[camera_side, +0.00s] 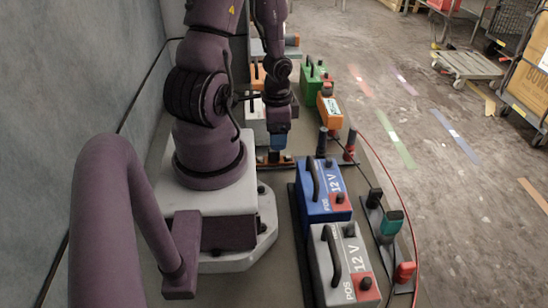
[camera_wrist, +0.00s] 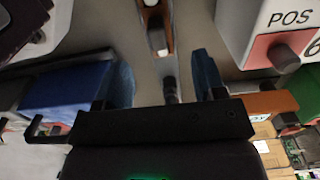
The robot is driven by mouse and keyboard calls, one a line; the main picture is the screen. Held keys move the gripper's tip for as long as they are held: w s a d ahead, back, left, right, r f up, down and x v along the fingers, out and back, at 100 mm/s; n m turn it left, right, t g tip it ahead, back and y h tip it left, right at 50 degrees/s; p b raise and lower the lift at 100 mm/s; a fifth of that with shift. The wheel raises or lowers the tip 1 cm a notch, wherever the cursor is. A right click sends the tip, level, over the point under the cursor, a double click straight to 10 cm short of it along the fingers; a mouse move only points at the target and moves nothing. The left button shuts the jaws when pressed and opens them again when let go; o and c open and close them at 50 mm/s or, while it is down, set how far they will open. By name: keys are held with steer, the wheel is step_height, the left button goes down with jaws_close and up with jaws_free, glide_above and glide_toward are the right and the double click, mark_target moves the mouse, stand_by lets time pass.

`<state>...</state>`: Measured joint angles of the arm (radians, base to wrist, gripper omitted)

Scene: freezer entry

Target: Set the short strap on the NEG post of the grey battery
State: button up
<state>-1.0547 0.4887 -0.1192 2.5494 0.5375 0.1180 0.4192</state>
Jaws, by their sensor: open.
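The grey battery (camera_side: 335,262) stands nearest the side camera, marked POS and 12 V. One dark post (camera_side: 349,229) rises at its far right corner. The other post (camera_side: 366,283) stands on a red patch; NEG lettering is not readable. My gripper (camera_side: 277,148) is open and empty, pointing down beyond the blue battery. Its blue fingers (camera_wrist: 163,70) are apart in the wrist view. A strap with orange-brown ends (camera_side: 275,159) lies below the gripper and shows ahead of the fingers in the wrist view (camera_wrist: 155,38). I cannot tell whether it is the short strap.
The blue battery (camera_side: 322,190) stands between my gripper and the grey one. Orange (camera_side: 330,106) and green (camera_side: 313,76) batteries stand farther back; a pale battery (camera_wrist: 268,18) is close. Teal-ended (camera_side: 391,222) and red-ended (camera_side: 405,270) parts lie right. Upright black posts (camera_side: 323,140) stand nearby.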

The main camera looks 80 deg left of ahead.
mark_target(277, 160)
steer(key=shift+d+f, duration=0.1)
steer(key=shift+f, duration=3.3)
steer(key=c, duration=1)
steer(key=shift+c, duration=0.2)
steer(key=shift+r, duration=0.15)
step_height(277, 160, up, 6)
steer(key=shift+f, duration=0.1)
step_height(277, 160, up, 8)
